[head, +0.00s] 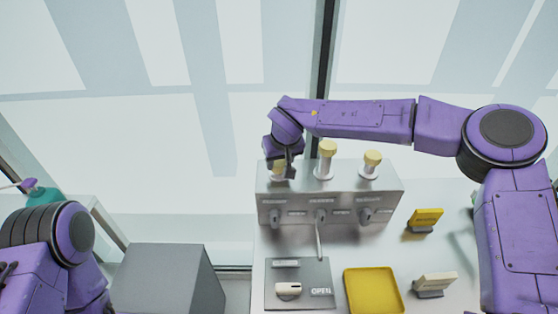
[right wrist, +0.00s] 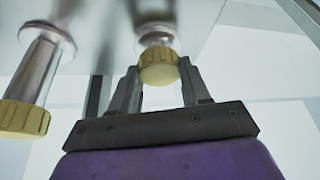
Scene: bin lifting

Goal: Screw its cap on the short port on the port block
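The grey port block (head: 335,186) stands on the table with three pale ports in a row, each with a yellow cap at its top. The middle cap (head: 327,148) is highest, and the right cap (head: 372,158) is a little lower. My right gripper (head: 281,170) is over the left port and partly hides its cap (head: 278,165). In the right wrist view this ribbed cap (right wrist: 158,68) sits between the two fingertips, which close in on both sides. It is in line with its short port (right wrist: 157,36); I cannot tell how tight the thread is. My left gripper is out of view.
In front of the block are a grey panel (head: 280,273) with a switch, a yellow tray (head: 352,285), a yellow holder (head: 425,217) and a white one (head: 435,282). A neighbouring capped port (right wrist: 36,72) is close beside my right gripper. A grey box (head: 165,280) stands left.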

